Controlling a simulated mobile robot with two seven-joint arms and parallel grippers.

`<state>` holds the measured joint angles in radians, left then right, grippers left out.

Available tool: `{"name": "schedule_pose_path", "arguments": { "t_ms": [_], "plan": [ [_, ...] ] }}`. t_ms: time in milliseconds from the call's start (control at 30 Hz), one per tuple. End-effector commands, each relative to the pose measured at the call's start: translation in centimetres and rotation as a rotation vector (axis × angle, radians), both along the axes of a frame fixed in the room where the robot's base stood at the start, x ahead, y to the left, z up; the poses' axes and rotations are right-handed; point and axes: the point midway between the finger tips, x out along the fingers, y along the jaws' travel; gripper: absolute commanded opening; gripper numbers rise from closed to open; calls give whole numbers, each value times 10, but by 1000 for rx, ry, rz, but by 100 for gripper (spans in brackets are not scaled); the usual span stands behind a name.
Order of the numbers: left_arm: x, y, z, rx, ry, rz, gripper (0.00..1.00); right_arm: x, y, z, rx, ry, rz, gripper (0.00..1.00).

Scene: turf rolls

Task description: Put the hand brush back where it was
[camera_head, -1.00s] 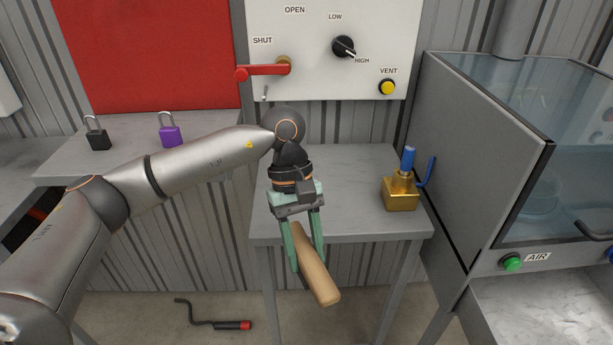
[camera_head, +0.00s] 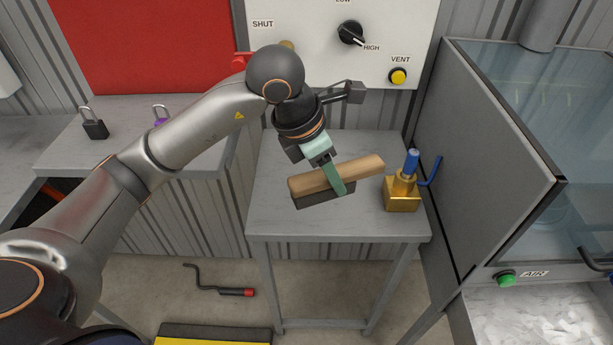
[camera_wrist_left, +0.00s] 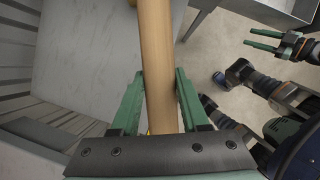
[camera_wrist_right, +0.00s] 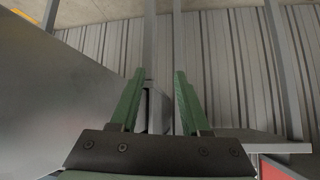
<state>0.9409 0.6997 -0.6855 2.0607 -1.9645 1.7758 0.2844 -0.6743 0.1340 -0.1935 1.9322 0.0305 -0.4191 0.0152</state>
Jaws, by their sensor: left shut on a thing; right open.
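The hand brush (camera_head: 345,173) has a light wooden handle and a dark bristle part at its left end. My left gripper (camera_head: 338,178) is shut on its wooden handle and holds it over the small grey table (camera_head: 285,220), bristles down. I cannot tell whether the bristles touch the tabletop. In the left wrist view the handle (camera_wrist_left: 157,60) runs between the two green fingers. My right gripper (camera_wrist_right: 160,100) is open and empty in the right wrist view, and it also shows at the upper right of the left wrist view (camera_wrist_left: 268,42).
A brass valve (camera_head: 402,192) with a blue handle stands at the table's right side, close to the brush handle's end. A glass-fronted grey cabinet (camera_head: 460,150) is to the right. Padlocks (camera_head: 94,128) sit on the left bench. A black crank (camera_head: 215,290) lies on the floor.

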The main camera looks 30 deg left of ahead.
Motion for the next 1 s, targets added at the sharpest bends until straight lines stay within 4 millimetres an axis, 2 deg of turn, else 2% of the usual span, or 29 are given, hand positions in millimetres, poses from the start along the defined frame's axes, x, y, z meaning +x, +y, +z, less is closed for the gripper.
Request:
{"name": "schedule_pose_path", "arguments": {
  "t_ms": [367, 500, 700, 867, 1000],
  "plan": [
    [63, 59, -38, -1, 6, 12, 0, -1, -1, 4, -1, 1, -2, 46],
    [79, 74, -67, -1, 8, 8, 0, 0, -1, 5, 0, -5, -5, 46],
    [94, 86, -88, -1, 2, 6, 0, 0, -2, 5, -1, -5, -5, 46],
    [98, 91, -96, 0, 1, 5, 0, 0, -2, 5, -1, -5, -5, 46],
    [98, 91, -116, -1, 6, 3, 0, 0, -2, 8, -2, -4, -6, 46]
  ]
}}
